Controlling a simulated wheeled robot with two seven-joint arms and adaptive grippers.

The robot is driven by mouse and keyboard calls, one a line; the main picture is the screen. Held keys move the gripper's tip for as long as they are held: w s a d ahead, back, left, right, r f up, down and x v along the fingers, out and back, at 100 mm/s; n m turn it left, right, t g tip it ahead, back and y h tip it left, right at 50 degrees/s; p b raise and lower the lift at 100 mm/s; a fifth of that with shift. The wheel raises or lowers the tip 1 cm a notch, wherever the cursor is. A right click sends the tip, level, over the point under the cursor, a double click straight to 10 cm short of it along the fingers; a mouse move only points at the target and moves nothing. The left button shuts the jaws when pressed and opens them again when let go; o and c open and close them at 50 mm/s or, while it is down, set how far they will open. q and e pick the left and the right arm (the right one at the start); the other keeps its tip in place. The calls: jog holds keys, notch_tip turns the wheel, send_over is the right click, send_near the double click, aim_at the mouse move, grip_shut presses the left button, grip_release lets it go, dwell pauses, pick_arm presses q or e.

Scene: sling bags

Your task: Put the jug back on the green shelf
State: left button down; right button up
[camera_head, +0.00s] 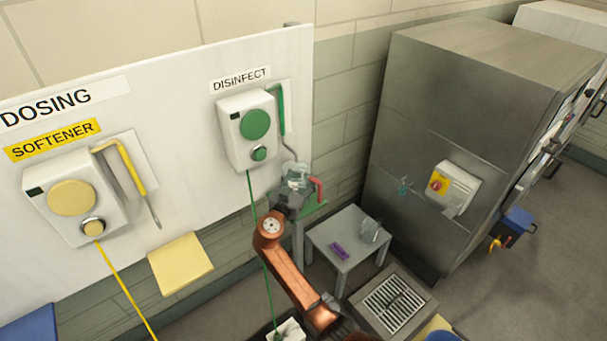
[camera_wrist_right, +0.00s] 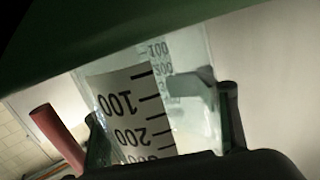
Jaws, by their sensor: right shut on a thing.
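The clear jug (camera_head: 294,170) is up below the DISINFECT dispenser, in front of the white panel. My right gripper (camera_head: 289,194) is shut on it. In the right wrist view the jug (camera_wrist_right: 190,70) fills the middle, its scale upside down, between the two dark fingers (camera_wrist_right: 165,130). The green shelf (camera_head: 314,208) shows as a small strip beside and below the gripper. A dark green band (camera_wrist_right: 120,35) crosses the top of the wrist view. I cannot tell whether the jug touches the shelf. My left gripper is not in view.
A red bent piece (camera_head: 319,188) sits right beside the jug. The DISINFECT dispenser (camera_head: 247,130) and its green hose are close by. A grey table (camera_head: 345,268) below bears another clear vessel (camera_head: 369,229) and a purple item (camera_head: 339,251). A steel machine (camera_head: 460,120) stands right.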

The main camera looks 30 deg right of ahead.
aim_at(304, 188)
jog(key=o, duration=1.7)
jog(key=shift+c, duration=0.2)
jog(key=v, duration=1.2)
jog(key=shift+r, duration=0.15)
jog(key=shift+w, duration=0.1)
